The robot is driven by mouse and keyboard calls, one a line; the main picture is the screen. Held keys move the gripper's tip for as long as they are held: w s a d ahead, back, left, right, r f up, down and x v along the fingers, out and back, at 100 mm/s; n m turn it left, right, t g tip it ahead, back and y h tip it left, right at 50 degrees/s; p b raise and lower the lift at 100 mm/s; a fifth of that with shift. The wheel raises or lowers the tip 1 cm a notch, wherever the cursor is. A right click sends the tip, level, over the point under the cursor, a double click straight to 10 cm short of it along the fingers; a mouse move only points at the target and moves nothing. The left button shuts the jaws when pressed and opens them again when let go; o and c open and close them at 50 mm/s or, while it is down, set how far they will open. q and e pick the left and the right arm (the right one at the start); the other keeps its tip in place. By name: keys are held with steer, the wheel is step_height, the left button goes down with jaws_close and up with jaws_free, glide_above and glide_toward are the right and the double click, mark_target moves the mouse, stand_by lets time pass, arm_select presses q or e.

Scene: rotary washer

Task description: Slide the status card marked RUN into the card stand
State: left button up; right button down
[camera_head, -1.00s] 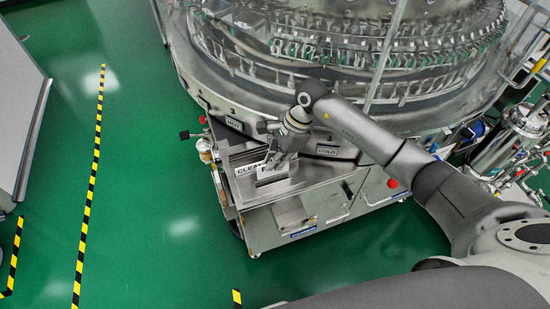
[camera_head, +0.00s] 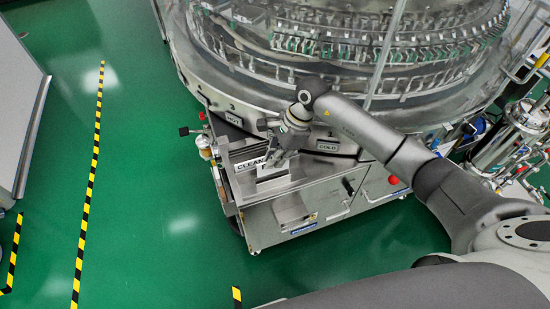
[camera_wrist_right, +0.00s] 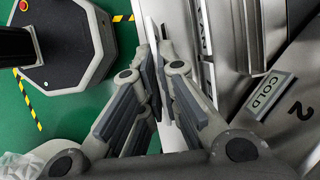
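My right gripper (camera_head: 277,160) is low over the metal worktop on the front of the washer. In the right wrist view its fingers (camera_wrist_right: 156,75) are closed on a thin white card (camera_wrist_right: 151,32), seen nearly edge-on. In the head view a white card face (camera_head: 271,173) shows below the fingers; its marking is mostly hidden and I cannot read it. A white card marked CLEAN (camera_head: 250,163) stands just beside it, apparently at the card stand. The stand itself is hard to make out, and I cannot tell if the held card touches it. My left gripper is not in view.
The large round washer (camera_head: 300,55) rises behind the worktop. Plates marked HOT (camera_head: 233,119) and COLD (camera_head: 328,146) flank the gripper. A red button (camera_head: 393,180) is on the cabinet front. Green floor (camera_head: 150,200) is clear to the left.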

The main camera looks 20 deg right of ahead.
mark_target(271, 174)
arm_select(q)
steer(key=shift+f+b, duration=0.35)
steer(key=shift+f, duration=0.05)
arm_select(e)
steer(key=shift+f, duration=0.15)
stand_by(0.5)
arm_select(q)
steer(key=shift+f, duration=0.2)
arm_select(e)
steer(key=shift+f, duration=0.15)
steer(key=shift+f+b, duration=0.1)
steer(key=shift+b, duration=0.2)
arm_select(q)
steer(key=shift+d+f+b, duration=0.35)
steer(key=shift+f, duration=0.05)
arm_select(e)
steer(key=shift+f, duration=0.25)
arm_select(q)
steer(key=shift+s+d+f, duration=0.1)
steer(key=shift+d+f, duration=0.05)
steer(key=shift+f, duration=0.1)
arm_select(e)
steer(key=shift+f, duration=0.2)
arm_select(q)
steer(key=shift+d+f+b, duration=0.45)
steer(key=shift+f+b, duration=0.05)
steer(key=shift+b, duration=0.2)
arm_select(e)
steer(key=shift+f, duration=0.45)
